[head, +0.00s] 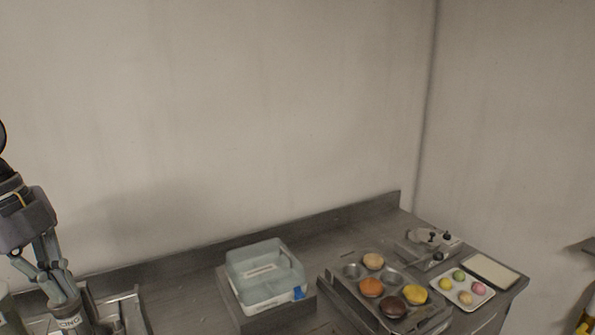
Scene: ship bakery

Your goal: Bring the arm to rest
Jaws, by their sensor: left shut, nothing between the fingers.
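My left gripper (66,302) hangs pointing down at the left edge of the head view, in front of a metal tray or sink-like fitting (128,306) on the counter. Its fingers are shut with nothing between them. Its lowest part is near the bottom edge, and I cannot tell how far it is above the counter. My right gripper is not in view.
The grey counter (345,236) holds a pale blue clear-lidded box (262,270) on a grey block. Right of it are a muffin-type pan (345,292) with several round pastries, a small white tray (466,302) with several coloured macarons, and a cream board (492,268). Walls stand behind and right.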

